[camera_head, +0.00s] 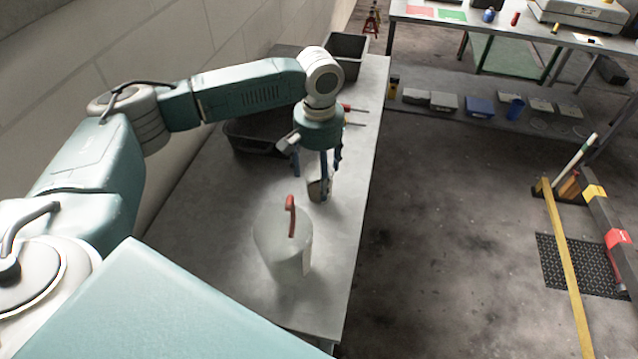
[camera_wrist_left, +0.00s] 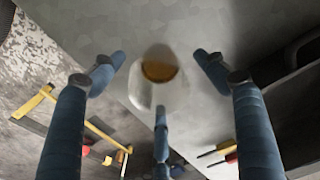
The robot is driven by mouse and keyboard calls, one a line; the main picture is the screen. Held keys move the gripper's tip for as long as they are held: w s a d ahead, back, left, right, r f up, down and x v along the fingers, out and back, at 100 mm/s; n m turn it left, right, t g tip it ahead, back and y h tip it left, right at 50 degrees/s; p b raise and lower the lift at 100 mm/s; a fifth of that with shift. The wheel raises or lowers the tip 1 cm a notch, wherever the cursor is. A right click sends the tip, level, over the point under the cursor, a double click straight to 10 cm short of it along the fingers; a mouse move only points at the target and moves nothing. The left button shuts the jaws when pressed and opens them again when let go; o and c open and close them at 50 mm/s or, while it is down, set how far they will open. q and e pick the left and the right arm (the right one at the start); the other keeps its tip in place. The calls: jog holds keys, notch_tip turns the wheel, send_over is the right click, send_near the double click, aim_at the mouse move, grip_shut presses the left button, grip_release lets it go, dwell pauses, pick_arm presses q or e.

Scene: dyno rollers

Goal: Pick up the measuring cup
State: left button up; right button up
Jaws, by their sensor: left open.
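A small pale cup with a brownish-amber inside, which looks like the measuring cup (camera_head: 315,190), stands on the grey workbench (camera_head: 348,235). It also shows in the left wrist view (camera_wrist_left: 173,96), seen from above. My left gripper (camera_head: 318,176) points down right at the cup, its three blue fingers spread open. In the left wrist view the cup lies between the fingertips of my left gripper (camera_wrist_left: 158,80), with one finger overlapping its lower edge. I cannot tell whether any finger touches it. The fingers partly hide the cup in the head view. My right gripper is not in view.
A translucent pale container with a red handle (camera_head: 284,245) stands on the bench nearer me. A black tray (camera_head: 250,140) and a dark bin (camera_head: 347,52) are farther back. Red-handled tools (camera_head: 349,115) lie near the bench's right edge. A wall runs along the left.

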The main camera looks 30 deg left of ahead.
pick_arm(q)
jog(key=shift+c, duration=0.5)
jog(key=c, duration=1.2)
jog(key=shift+r, duration=0.15)
